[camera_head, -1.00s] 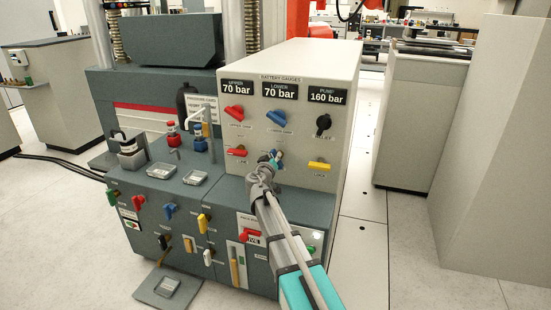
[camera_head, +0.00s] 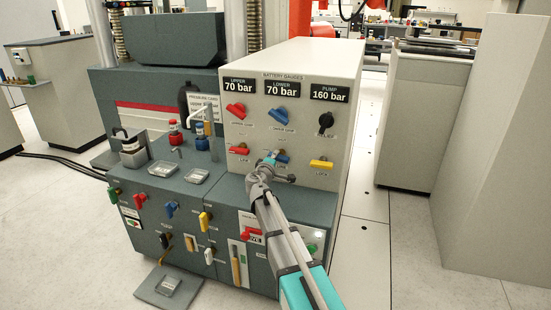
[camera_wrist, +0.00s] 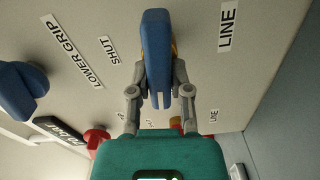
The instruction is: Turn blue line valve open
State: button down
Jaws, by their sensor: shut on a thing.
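The blue line valve handle (camera_head: 283,158) is on the lower middle of the light panel, below the blue lower grip valve (camera_head: 279,117). My gripper (camera_head: 271,158) reaches it from the front and partly hides it. In the wrist view the blue line handle (camera_wrist: 157,55) stands between the two grey fingers of my gripper (camera_wrist: 160,92), which are shut on its sides. A SHUT label (camera_wrist: 109,50) is to the left of the handle and a LINE label (camera_wrist: 228,25) to its right.
A red line valve (camera_head: 239,149) and a yellow lock valve (camera_head: 321,164) flank the held handle. A red upper grip valve (camera_head: 236,110) and a black knob (camera_head: 325,122) sit higher. The dark bench top (camera_head: 222,195) lies below, with free floor to the right.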

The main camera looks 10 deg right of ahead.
jog(key=shift+w+f+n, duration=0.1)
jog(key=shift+n, duration=0.8)
jog(key=c, duration=0.6)
grip_release()
jog(key=shift+o, duration=0.2)
jog(key=v, duration=1.2)
